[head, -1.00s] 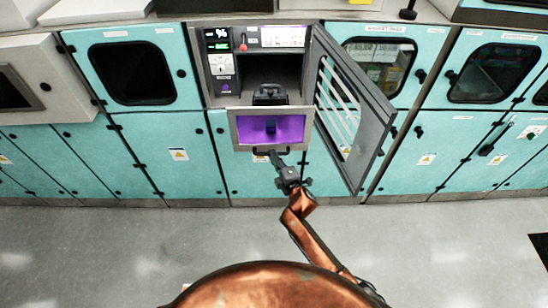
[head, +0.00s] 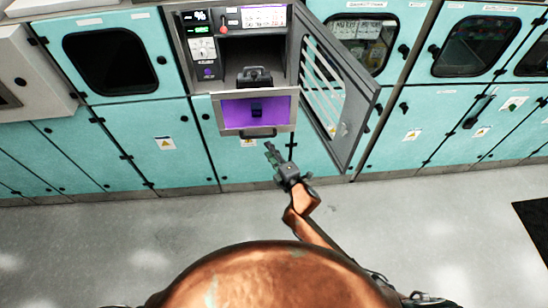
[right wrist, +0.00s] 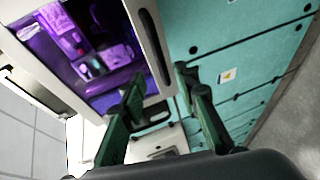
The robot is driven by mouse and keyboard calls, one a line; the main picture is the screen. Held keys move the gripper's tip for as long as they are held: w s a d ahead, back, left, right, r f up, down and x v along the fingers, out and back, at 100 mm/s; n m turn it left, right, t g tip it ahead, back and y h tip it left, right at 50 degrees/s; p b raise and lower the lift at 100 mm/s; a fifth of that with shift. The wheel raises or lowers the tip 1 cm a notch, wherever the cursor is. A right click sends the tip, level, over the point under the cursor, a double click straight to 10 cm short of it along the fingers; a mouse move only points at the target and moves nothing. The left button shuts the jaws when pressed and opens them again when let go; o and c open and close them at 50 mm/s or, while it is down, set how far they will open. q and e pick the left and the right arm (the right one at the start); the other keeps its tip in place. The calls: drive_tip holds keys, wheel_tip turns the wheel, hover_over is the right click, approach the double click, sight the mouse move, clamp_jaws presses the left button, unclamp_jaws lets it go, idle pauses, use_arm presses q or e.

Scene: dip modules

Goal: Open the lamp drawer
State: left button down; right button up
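The lamp drawer (head: 292,128) stands out from the cabinet bay, its grey rim around a purple-lit inside with a small dark object in it. Its dark bar handle (head: 258,133) is on the front edge. In the right wrist view the drawer's pale front (right wrist: 146,35) and handle (right wrist: 155,45) lie just beyond the fingers, with several items in the purple inside. My right gripper (head: 270,149) is just below and right of the handle, apart from it. In the right wrist view my right gripper (right wrist: 157,82) is open and empty. My left gripper is not in view.
A grey slatted door (head: 345,100) hangs open right of the drawer. The bay above holds a dark object (head: 254,77), with a control panel (head: 203,47) at its left. Teal cabinets line both sides. The grey floor (head: 120,240) in front is clear.

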drive_tip(key=v, duration=0.4)
idle(0.5)
